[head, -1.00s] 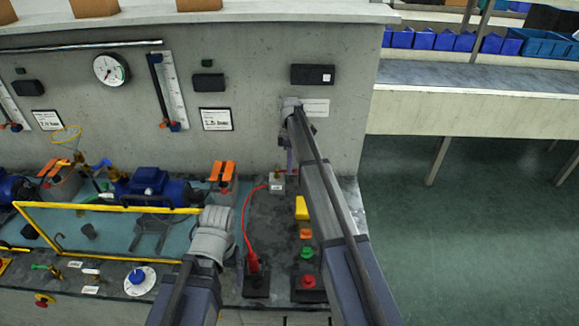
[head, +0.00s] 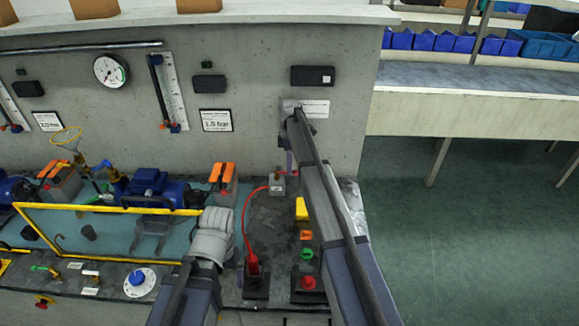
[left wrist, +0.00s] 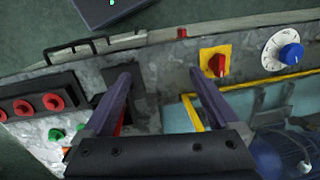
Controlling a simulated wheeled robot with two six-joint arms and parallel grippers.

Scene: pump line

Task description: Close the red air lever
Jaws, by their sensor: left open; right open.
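The red air lever (head: 253,266) stands on a dark base on the bench front, with a red hose running up from it to a small grey box (head: 277,184). My left gripper (left wrist: 161,78) is open, just left of the lever in the head view. In the left wrist view, a bit of red shows beside one finger; most of the lever is hidden there. My right gripper (head: 289,162) is open and points down near the back wall, above the bench and away from the lever.
A box with a red button (head: 308,282) stands right of the lever, with green and orange buttons behind it. A yellow plate with a red knob (left wrist: 217,63) and a blue dial (left wrist: 291,54) sit nearby. A yellow frame (head: 110,208) lies to the left.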

